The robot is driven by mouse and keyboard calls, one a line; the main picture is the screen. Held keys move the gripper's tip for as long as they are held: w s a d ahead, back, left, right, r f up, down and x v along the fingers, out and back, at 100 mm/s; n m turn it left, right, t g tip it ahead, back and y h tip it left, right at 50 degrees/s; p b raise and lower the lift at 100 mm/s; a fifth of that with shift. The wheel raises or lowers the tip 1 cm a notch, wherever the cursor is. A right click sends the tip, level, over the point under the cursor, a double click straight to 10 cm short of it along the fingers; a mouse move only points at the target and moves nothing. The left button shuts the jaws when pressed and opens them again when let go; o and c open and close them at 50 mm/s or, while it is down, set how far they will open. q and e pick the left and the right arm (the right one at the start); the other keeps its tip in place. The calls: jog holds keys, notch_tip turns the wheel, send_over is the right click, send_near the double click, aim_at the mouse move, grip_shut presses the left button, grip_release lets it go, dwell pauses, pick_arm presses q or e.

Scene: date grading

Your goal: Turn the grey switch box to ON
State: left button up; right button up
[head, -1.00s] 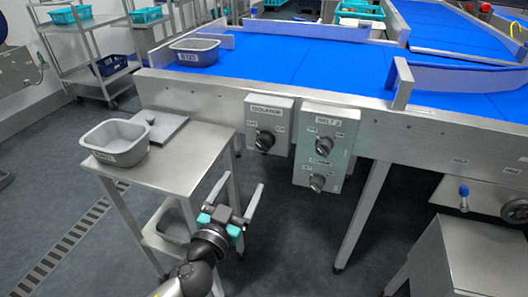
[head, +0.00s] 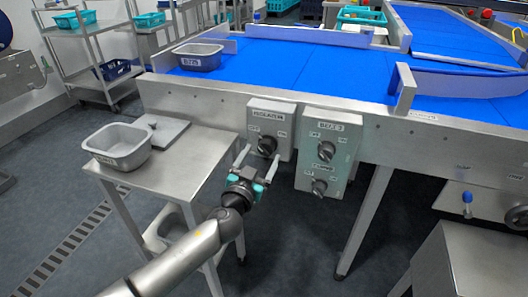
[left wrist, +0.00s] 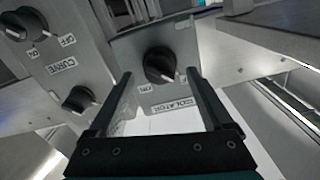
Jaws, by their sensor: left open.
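The grey switch box labelled ISOLATOR (head: 285,108) is fixed to the front of the conveyor frame, with a black rotary knob (head: 267,146). In the left wrist view the box is upside down; the knob (left wrist: 160,63) has a white mark pointing towards the small label at its lower right, which is too blurred to read surely. My left gripper (head: 258,160) is open and empty just in front of and below the knob. In the left wrist view its two fingers stand either side of the knob's line, apart from it. My right gripper is out of view.
A pale green-grey box (head: 341,124) with two more knobs hangs close to the right of the isolator box. A steel side table (head: 195,160) with a grey tub (head: 118,146) stands left. The conveyor frame (head: 420,142) runs across above the boxes.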

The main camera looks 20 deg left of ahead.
aim_at(266, 148)
pick_arm(q)
jog(key=shift+w+d, duration=0.1)
jog(key=shift+w, duration=1.35)
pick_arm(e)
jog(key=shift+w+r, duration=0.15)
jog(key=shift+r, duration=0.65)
pick_arm(q)
grip_shut()
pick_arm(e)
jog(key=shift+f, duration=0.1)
